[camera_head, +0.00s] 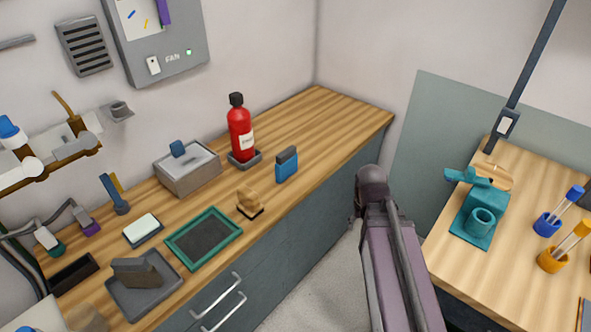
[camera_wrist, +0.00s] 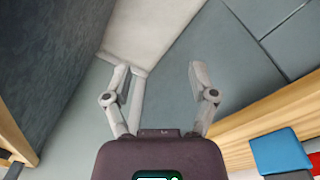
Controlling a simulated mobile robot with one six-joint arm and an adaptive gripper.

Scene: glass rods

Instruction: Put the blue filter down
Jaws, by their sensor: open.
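A small upright block, blue below with a dark grey top (camera_head: 286,165), stands near the front edge of the long wooden counter, right of the red bottle. I take it for the blue filter. In the wrist view its blue part (camera_wrist: 275,150) shows at the lower right, cut by the frame edge. My gripper (camera_wrist: 160,78) is open, with nothing between its fingers. It is over the floor gap beside the counter, apart from the block. In the head view my arm shows right of the counter, and its fingers cannot be made out.
The red bottle (camera_head: 240,130) sits in a grey holder left of the block. A brown object (camera_head: 249,202) and a green-rimmed tray (camera_head: 203,238) are nearby. The counter's far right end is bare. A second wooden table (camera_head: 496,277) holds a teal stand (camera_head: 481,215) and tubes in holders.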

